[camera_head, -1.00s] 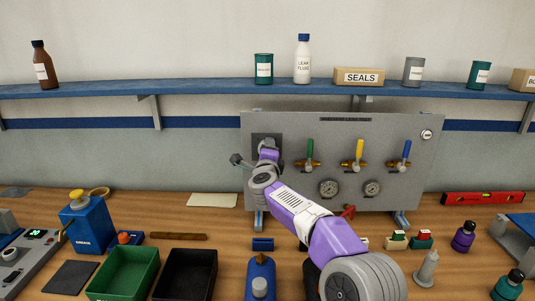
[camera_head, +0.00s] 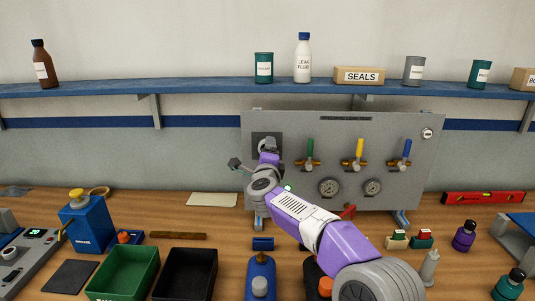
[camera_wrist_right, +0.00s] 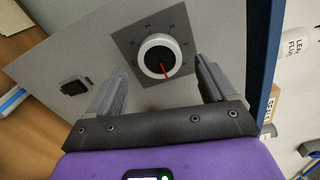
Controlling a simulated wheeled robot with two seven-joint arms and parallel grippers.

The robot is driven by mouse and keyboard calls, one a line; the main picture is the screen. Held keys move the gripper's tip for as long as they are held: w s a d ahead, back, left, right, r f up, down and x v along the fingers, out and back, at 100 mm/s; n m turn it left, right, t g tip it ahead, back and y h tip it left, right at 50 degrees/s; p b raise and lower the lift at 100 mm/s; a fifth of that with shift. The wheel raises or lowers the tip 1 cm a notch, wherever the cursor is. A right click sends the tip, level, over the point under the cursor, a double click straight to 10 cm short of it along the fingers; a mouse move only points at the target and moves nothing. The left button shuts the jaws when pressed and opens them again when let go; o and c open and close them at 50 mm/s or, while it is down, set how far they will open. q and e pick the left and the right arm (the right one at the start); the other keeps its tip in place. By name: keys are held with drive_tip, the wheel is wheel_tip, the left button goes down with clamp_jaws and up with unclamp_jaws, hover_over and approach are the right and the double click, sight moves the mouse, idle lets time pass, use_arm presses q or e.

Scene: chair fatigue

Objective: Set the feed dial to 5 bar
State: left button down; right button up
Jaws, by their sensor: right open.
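The feed dial (camera_wrist_right: 160,57) is a round white knob with a dark face and a red pointer line, on a square grey scale plate (camera_wrist_right: 128,42). The pointer points down and slightly right in the right wrist view; the scale numbers are too small to read. My right gripper (camera_wrist_right: 160,78) is open, its fingers on either side of the dial, with visible gaps. In the head view, my right gripper (camera_head: 268,148) is in front of the dark plate (camera_head: 259,138) at the panel's upper left and hides the dial. My left gripper is out of view.
The grey panel (camera_head: 330,135) also carries green, yellow and blue valve handles (camera_head: 360,150) and two gauges (camera_head: 330,187). A blue shelf (camera_head: 200,90) runs above. Bins (camera_head: 125,272), bottles and a blue box (camera_head: 85,222) crowd the bench front.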

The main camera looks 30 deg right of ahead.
drive_tip(key=v, duration=0.4)
drive_tip(key=shift+s+a, duration=0.2)
drive_tip(key=shift+s, duration=0.1)
